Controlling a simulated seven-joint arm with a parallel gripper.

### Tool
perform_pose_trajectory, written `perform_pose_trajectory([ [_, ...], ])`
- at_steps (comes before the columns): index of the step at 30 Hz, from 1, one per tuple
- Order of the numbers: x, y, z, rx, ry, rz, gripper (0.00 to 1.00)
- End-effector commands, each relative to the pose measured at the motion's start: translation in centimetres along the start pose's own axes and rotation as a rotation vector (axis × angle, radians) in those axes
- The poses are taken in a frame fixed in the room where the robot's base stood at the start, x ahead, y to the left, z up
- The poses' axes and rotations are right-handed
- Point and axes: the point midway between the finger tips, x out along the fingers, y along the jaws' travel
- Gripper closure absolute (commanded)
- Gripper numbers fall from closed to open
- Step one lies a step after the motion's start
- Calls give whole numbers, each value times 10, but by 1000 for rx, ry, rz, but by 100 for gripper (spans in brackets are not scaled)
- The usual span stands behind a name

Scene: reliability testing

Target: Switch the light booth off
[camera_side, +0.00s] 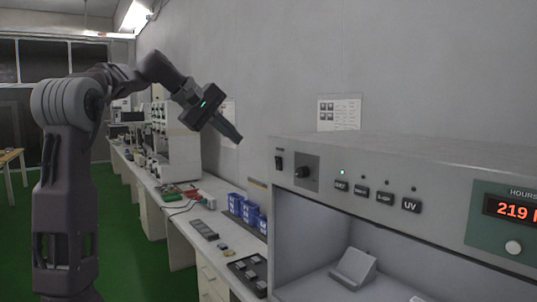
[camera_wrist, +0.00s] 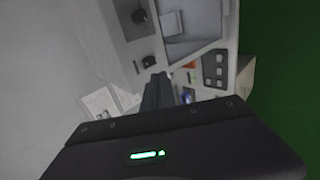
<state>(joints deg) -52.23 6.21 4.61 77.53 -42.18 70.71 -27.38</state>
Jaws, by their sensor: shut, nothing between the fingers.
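The light booth (camera_side: 420,160) is a grey box at the right of the side view. The small lamp over the first of several dark buttons (camera_side: 341,186) is bright. My gripper (camera_side: 238,138) is shut and empty, to the left of the booth and apart from it. In the wrist view its fingertips (camera_wrist: 158,78) point toward the panel's end.
An orange hours display (camera_side: 515,210) is at the panel's right. A tilted grey stand (camera_side: 354,268) is inside the booth. Blue bins (camera_side: 248,212), a dark tray (camera_side: 250,275) and small parts lie on the bench left of it. A paper sheet (camera_side: 339,112) hangs on the wall.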

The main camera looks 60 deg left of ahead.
Motion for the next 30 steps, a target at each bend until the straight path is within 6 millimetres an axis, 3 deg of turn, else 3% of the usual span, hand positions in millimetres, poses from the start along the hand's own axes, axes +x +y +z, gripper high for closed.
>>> perform_pose_trajectory([
  [13, 6, 2, -6, -14, 3, 8, 100],
  [27, 103, 2, -6, -12, 2, 6, 100],
  [30, 113, 18, -6, -8, 3, 9, 100],
])
